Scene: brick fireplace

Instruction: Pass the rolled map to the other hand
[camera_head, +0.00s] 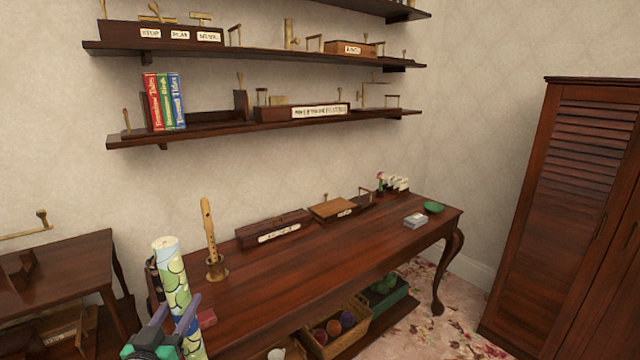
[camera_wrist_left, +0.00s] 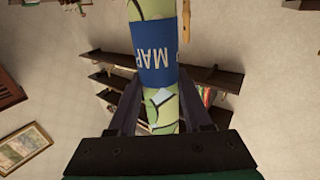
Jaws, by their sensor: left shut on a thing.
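The rolled map (camera_head: 174,275) is a tall green, yellow and blue patterned tube at the lower left of the head view, held nearly upright with a slight tilt. In the left wrist view the map (camera_wrist_left: 154,62) has a dark blue band lettered "MAP". My left gripper (camera_head: 172,335) is shut on the lower part of the map, and its fingers (camera_wrist_left: 156,112) lie on both sides of the tube in the wrist view. The map's upper end is free. My right gripper shows in neither view.
Wall shelves (camera_head: 250,125) hang above. A louvred cabinet (camera_head: 570,200) stands at right.

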